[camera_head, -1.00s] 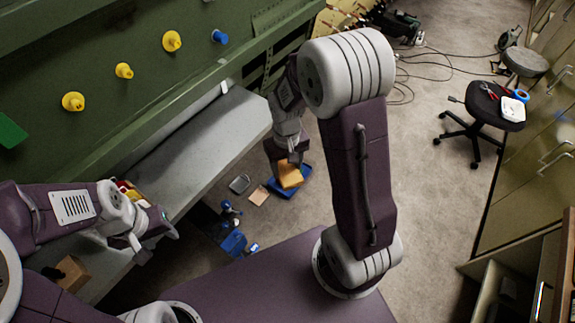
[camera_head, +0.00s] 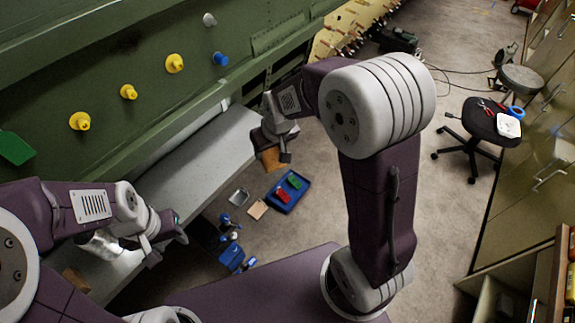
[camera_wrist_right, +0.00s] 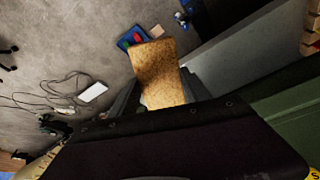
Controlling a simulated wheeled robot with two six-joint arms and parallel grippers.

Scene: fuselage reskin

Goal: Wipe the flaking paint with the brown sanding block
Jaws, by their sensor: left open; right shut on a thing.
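The brown sanding block (camera_head: 273,158) is in my right gripper (camera_head: 275,145), held in the air beside the end of the grey bench. In the right wrist view the block (camera_wrist_right: 157,72) shows its speckled broad face, clamped between the fingers. My left gripper (camera_head: 170,230) is open and hangs over the near part of the bench, apart from the green panel; its fingertips are small in view. The green fuselage panel (camera_head: 110,55) slopes along the left. I cannot make out a patch of flaking paint on it.
Yellow knobs (camera_head: 128,92) and a blue knob (camera_head: 220,58) stick out of the panel. The grey bench (camera_head: 205,160) runs below. A blue tray (camera_head: 291,205) with red and green blocks lies under the right gripper. A stool (camera_head: 490,122) stands right.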

